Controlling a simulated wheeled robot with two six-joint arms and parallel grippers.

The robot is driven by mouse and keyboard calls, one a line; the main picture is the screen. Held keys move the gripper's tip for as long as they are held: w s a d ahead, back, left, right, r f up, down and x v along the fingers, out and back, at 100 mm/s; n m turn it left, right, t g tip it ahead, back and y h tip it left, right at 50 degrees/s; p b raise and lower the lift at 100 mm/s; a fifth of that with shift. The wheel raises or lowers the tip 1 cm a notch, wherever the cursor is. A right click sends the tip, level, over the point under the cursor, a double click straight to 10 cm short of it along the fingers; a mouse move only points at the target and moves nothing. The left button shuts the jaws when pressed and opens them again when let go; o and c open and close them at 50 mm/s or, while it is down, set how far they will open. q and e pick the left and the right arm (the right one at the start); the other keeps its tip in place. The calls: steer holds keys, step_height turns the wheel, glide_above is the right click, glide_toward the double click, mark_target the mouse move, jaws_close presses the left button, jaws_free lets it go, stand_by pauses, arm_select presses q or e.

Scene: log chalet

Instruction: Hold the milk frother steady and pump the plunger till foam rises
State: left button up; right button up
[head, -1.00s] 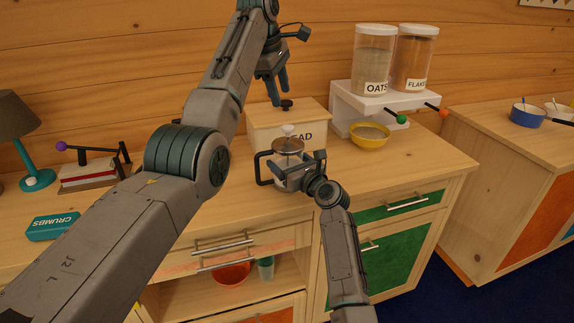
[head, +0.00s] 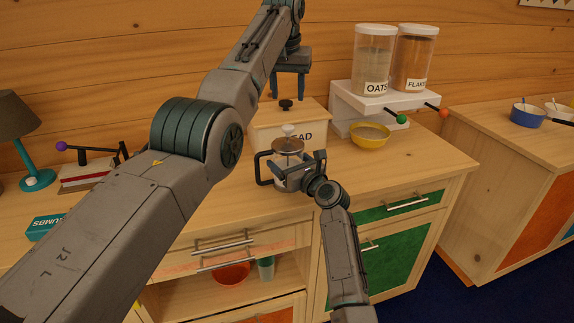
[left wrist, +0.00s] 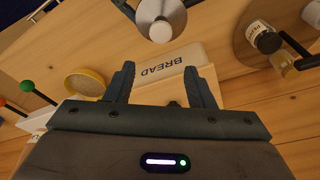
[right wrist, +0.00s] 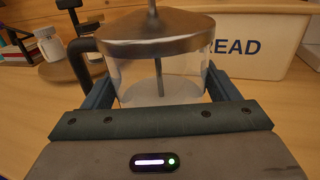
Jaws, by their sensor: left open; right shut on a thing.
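The milk frother (head: 290,163) stands upright on the counter, a glass jar with a metal lid, a dark handle to the left and a pale plunger knob (head: 288,130) raised above the lid. My right gripper (head: 296,177) is shut around the jar from the front. In the right wrist view its fingers flank the glass (right wrist: 160,82), with the plunger rod inside and white milk low down; the knob is cut off. My left gripper (head: 289,97) is open and empty, pointing down above and behind the frother. The left wrist view shows the metal lid (left wrist: 160,14) beyond its fingertips.
A bread bin (head: 272,125) with a dark knob stands right behind the frother, under my left gripper. A yellow bowl (head: 370,136) sits below the oats and flakes dispensers at right. A lamp (head: 35,150) and teal crumbs box (head: 44,228) are at left.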

mark_target(287, 126)
arm_select(q)
steer(key=x, duration=0.3)
steer(key=s+x, duration=0.1)
steer(key=x, duration=0.2)
steer(key=s+x, duration=0.1)
steer(key=x, duration=0.2)
steer(key=shift+a+f, duration=0.1)
steer(key=shift+f, duration=0.15)
steer(key=c, duration=0.8)
steer(key=shift+f, duration=0.1)
steer(key=shift+f, duration=0.15)
steer(key=shift+w+r, duration=0.1)
steer(key=shift+r, duration=2.7)
